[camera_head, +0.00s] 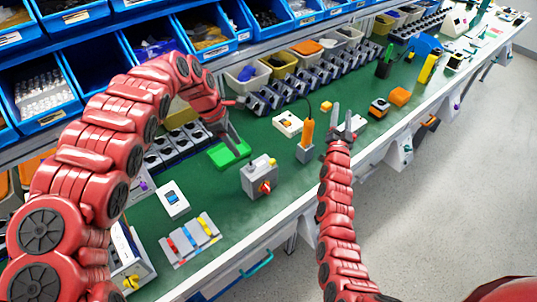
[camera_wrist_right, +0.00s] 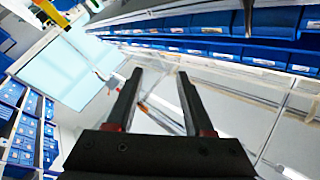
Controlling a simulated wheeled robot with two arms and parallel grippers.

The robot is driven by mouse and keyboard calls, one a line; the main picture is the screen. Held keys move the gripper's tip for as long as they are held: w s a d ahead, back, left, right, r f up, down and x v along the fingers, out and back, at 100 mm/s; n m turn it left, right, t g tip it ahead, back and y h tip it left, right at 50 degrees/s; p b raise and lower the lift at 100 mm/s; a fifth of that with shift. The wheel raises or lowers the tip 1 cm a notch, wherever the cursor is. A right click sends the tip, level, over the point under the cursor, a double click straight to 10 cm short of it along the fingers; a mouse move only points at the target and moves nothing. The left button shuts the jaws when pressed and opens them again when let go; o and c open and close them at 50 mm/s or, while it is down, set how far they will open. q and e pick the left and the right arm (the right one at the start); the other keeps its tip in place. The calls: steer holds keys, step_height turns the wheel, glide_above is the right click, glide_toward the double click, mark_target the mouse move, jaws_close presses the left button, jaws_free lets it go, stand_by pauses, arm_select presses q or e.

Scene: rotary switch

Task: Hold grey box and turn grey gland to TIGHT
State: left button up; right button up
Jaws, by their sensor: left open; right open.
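The grey box (camera_head: 259,181) stands on the green bench mat in the middle of the head view. It has a red knob (camera_head: 265,187) on its front and a pale yellow part on its top right. I cannot make out a grey gland or any TIGHT mark at this size. My left gripper (camera_head: 232,143) is open, pointing down over a green block or tray, behind and left of the box, apart from it. My right gripper (camera_head: 342,110) is open and empty, fingers up, right of the box near the bench's front edge. It also shows in the right wrist view (camera_wrist_right: 158,85).
The green tray (camera_head: 220,156) lies below my left gripper. An orange-handled tool in a grey holder (camera_head: 304,151) stands between the box and my right arm. A panel with coloured strips (camera_head: 190,240) and a white switch (camera_head: 172,199) lie to the left. Blue bins line the back.

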steer(key=w+a+n+g+y, duration=0.1)
steer(key=w+a+g+y, duration=0.2)
steer(key=w, duration=0.4)
steer(key=w+a+n+g+y, duration=0.2)
steer(key=a+n+g+y, duration=0.3)
steer(key=a, duration=0.6)
steer(key=s+a+f+n+g+y, duration=0.2)
steer(key=s+a+n+g, duration=0.3)
steer(key=s+a, duration=0.4)
steer(key=n+g+h, duration=0.4)
steer(key=n+g, duration=0.2)
steer(key=g, duration=0.1)
glide_above(269, 188)
step_height(269, 188, down, 9)
steer(key=shift+s+a+r, duration=0.1)
steer(key=shift+a, duration=0.05)
steer(key=shift+f, duration=4.05)
